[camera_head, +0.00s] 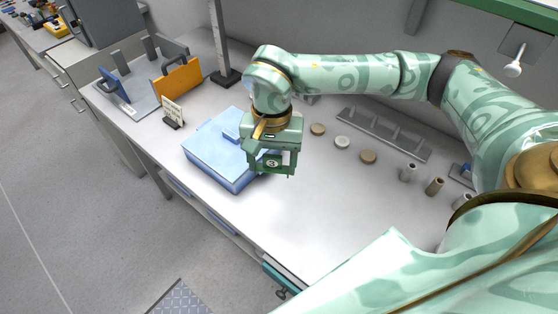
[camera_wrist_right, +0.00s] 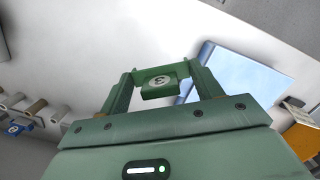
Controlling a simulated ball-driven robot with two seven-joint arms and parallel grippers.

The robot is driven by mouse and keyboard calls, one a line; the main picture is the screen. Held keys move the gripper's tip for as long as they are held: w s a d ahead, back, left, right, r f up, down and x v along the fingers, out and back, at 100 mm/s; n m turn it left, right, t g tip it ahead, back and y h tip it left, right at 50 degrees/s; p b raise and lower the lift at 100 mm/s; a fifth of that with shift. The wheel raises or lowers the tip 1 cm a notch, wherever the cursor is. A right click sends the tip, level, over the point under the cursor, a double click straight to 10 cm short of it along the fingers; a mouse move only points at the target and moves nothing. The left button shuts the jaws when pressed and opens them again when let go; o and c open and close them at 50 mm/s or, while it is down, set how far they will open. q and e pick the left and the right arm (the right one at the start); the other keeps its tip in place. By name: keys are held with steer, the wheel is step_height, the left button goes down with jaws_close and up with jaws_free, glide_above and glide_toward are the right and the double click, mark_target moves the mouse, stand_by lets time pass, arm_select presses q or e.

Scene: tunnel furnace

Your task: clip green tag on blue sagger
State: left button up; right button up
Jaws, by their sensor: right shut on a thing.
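The blue sagger (camera_head: 215,158) is a light blue lidded box on the white table, left of centre in the head view. It also shows in the right wrist view (camera_wrist_right: 244,75), beyond the fingers on the right. My right gripper (camera_head: 272,166) is shut on the green tag (camera_head: 274,159), which bears a white disc with a mark. The tag sits between the fingertips in the right wrist view (camera_wrist_right: 158,84). In the head view the gripper overlaps the sagger's right side; I cannot tell whether the tag touches it. My left gripper is not in view.
A small sign (camera_head: 172,112) stands behind the sagger, with an orange plate (camera_head: 178,78) in a rack farther back. The table front right of the sagger is clear.

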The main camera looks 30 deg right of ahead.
steer(key=w+m, duration=0.2)
steer(key=m, duration=0.5)
steer(key=w+d+f+m+t, duration=0.1)
steer(key=w+m, duration=0.2)
steer(key=m, duration=0.4)
steer(key=w+d+m+t, duration=0.1)
steer(key=w+m, duration=0.1)
steer(key=m, duration=0.6)
steer(key=shift+w+d+f+p, duration=0.2)
steer(key=shift+w+f+p, duration=0.15)
steer(key=shift+w+p, duration=0.05)
steer(key=shift+w+m, duration=0.15)
steer(key=shift+m, duration=0.85)
step_height(320, 180, down, 3)
steer(key=b, duration=0.3)
steer(key=shift+f, duration=0.15)
steer(key=shift+r, duration=0.2)
steer(key=shift+p, duration=0.4)
